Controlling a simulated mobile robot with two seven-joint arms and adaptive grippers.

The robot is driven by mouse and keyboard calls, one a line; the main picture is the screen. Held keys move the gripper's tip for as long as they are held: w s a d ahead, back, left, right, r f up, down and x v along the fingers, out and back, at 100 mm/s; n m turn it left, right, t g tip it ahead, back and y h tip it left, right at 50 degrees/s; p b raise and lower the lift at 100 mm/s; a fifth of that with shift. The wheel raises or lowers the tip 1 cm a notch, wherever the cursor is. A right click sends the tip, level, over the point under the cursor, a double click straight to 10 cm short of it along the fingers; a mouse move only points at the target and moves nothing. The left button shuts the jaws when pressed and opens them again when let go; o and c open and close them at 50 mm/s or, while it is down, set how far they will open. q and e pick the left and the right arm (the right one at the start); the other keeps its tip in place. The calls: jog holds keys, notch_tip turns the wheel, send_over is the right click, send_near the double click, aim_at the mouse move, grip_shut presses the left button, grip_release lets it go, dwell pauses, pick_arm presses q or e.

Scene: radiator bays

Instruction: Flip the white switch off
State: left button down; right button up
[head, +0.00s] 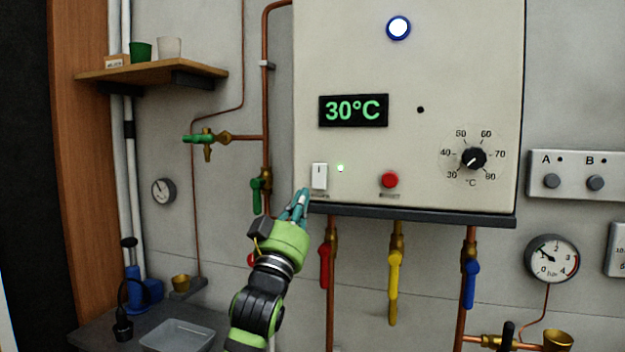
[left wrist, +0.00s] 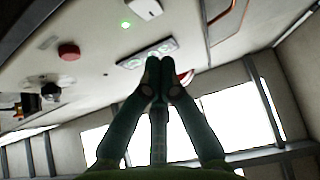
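The white switch (head: 319,176) is a rocker on the lower left of the boiler front. It bears a small dark mark near its top. A small green light (head: 340,168) glows beside it. My left gripper (head: 304,194) is just below and left of the switch in the head view; contact cannot be told. In the left wrist view its fingertips (left wrist: 160,66) are together with nothing between them. The switch (left wrist: 147,8) shows there at the top edge, beside the green light (left wrist: 125,25), apart from the fingertips in the picture. My right gripper is out of view.
The boiler (head: 445,70) has a red button (head: 390,180), a dial (head: 473,158) and a display (head: 353,110) reading 30°C. Red (head: 325,265), yellow (head: 394,285) and blue (head: 470,285) valve handles hang beneath. A green-handled valve (head: 257,195) is close left of my gripper.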

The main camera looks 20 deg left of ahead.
aim_at(318, 174)
pick_arm(q)
jog(key=shift+w+d+r+p, duration=0.15)
jog(key=shift+w+p, duration=0.3)
jog(key=shift+w, duration=0.65)
jog(key=shift+w+a+r+p, duration=0.1)
jog(key=shift+w+r+p, duration=0.3)
jog(key=shift+w, duration=0.75)
jog(key=shift+w+d+r+p, duration=0.1)
jog(key=shift+w+p, duration=0.45)
jog(key=shift+w, duration=0.55)
jog(key=shift+f, duration=0.1)
